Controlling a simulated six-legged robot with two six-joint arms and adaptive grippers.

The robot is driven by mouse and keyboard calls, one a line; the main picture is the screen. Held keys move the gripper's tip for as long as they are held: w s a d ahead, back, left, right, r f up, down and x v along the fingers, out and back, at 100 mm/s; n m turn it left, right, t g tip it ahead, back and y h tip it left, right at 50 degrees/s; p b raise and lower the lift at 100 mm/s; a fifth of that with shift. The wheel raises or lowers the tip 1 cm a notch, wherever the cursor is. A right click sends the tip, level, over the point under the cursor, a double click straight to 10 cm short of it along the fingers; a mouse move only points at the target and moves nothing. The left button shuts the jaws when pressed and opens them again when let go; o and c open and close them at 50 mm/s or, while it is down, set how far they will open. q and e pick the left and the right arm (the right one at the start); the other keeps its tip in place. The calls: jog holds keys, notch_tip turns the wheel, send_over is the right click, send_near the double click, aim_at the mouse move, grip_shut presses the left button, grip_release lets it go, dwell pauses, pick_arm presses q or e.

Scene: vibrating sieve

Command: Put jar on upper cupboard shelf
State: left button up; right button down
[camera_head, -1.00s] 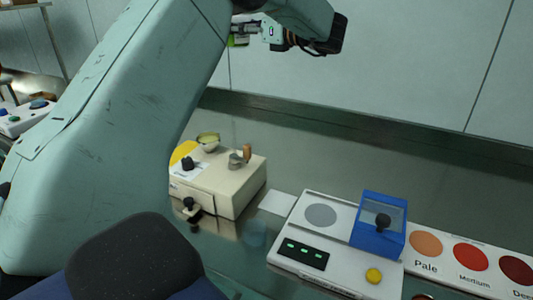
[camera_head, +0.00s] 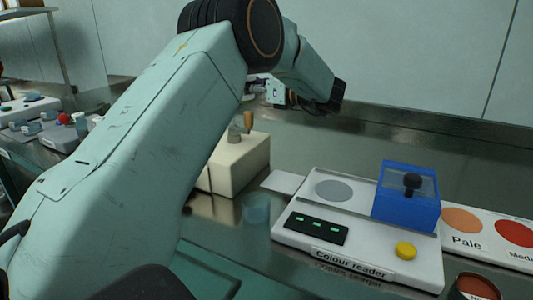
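My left arm fills the left and middle of the head view. Its wrist bends back, and the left gripper (camera_head: 262,88) is partly hidden behind my upper arm, so its fingers and anything in them cannot be made out. My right gripper is not in view. A small translucent bluish jar or cup (camera_head: 256,208) stands on the bench left of the colour reader. An open round container with reddish contents (camera_head: 475,287) is cut off at the bottom right. I cannot tell which is the task's jar. No cupboard shelf is clearly identifiable.
The white colour reader (camera_head: 330,240) with a blue lidded box (camera_head: 405,197) stands on the metal bench. A colour chart (camera_head: 490,235) lies to its right. A cream box (camera_head: 238,165) is partly behind my arm. Small items (camera_head: 45,130) stand at far left. The bench behind the reader is clear.

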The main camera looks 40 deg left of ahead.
aim_at(245, 102)
pick_arm(q)
notch_tip(245, 102, down, 5)
jog(key=shift+s+r+b, duration=0.15)
jog(key=shift+b, duration=0.4)
jog(key=shift+f, duration=0.4)
notch_tip(245, 102, down, 4)
jog(key=shift+f+b, duration=0.2)
jog(key=shift+b, duration=0.5)
jog(key=shift+f, duration=0.1)
jog(key=shift+f, duration=0.1)
jog(key=o, duration=1.3)
jog(key=shift+o, duration=0.2)
